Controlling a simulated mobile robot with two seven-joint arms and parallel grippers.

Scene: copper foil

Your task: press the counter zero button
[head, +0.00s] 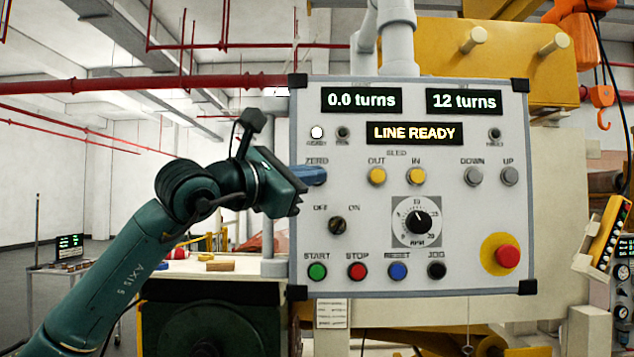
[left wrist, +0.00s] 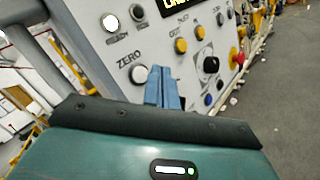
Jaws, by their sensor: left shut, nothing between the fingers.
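The control panel (head: 460,210) stands in the middle of the head view. Its counter display (head: 361,100) reads 0.0 turns. My left gripper (head: 317,175) is shut and empty, its blue fingers just below the ZERO label (head: 316,161) at the panel's left side. They hide the zero button in the head view. In the left wrist view a pale round zero button (left wrist: 137,73) shows just below the ZERO lettering. The blue fingertips (left wrist: 163,70) are a little to its right in that view. I cannot tell whether they touch the panel. My right gripper is not in view.
The OUT button (head: 377,176) and IN button (head: 416,175) lie right of my fingers. The OFF/ON selector (head: 337,225) sits below them. A red emergency stop (head: 507,256) is at lower right. An orange hook (head: 602,96) hangs at far right.

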